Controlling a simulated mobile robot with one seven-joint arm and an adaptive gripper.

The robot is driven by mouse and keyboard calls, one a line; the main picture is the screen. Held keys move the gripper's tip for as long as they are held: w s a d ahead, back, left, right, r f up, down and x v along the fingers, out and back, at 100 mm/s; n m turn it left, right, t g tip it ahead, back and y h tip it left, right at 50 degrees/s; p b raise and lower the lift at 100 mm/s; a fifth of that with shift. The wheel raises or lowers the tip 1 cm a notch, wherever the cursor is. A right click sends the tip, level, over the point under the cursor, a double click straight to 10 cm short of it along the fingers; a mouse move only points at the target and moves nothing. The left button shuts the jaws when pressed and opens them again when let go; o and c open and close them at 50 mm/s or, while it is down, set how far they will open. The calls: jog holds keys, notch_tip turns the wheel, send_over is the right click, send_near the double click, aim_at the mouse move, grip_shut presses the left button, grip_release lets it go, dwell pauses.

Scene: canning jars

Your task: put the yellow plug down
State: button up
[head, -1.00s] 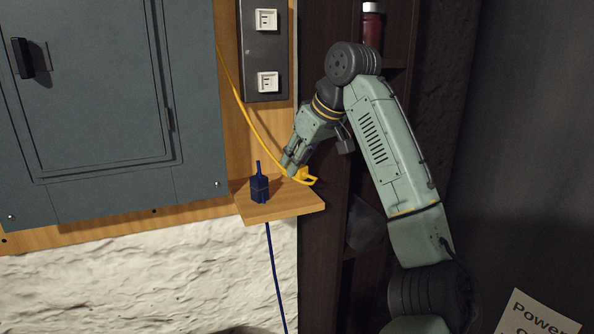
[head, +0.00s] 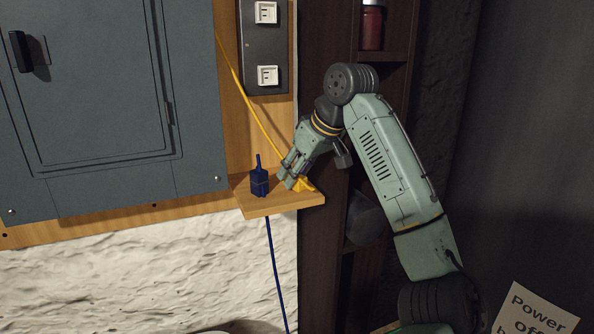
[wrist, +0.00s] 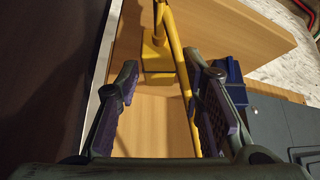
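The yellow plug (head: 304,186) rests on the small wooden shelf (head: 280,207), near its right end. It also shows in the wrist view (wrist: 158,66), with its yellow cord running past it. My gripper (head: 289,182) is low over the shelf, beside the plug. In the wrist view my gripper (wrist: 165,80) has its two fingers wide apart, with visible gaps between them and the plug. In the head view the fingers partly hide the plug. The yellow cord (head: 256,113) runs up to the left along the wooden board.
A blue plug (head: 260,183) stands on the shelf just left of my gripper, its cord hanging below. A grey panel box (head: 95,90) is at left. Two white outlets (head: 267,75) are above the shelf. A dark shelf unit (head: 325,230) stands close at right.

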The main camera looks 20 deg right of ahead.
jog(key=shift+o, duration=0.7)
jog(key=shift+r, duration=0.4)
jog(key=v, duration=1.1)
jog(key=shift+s+d+r, duration=0.15)
jog(key=shift+s+r, duration=0.05)
jog(key=shift+r, duration=0.05)
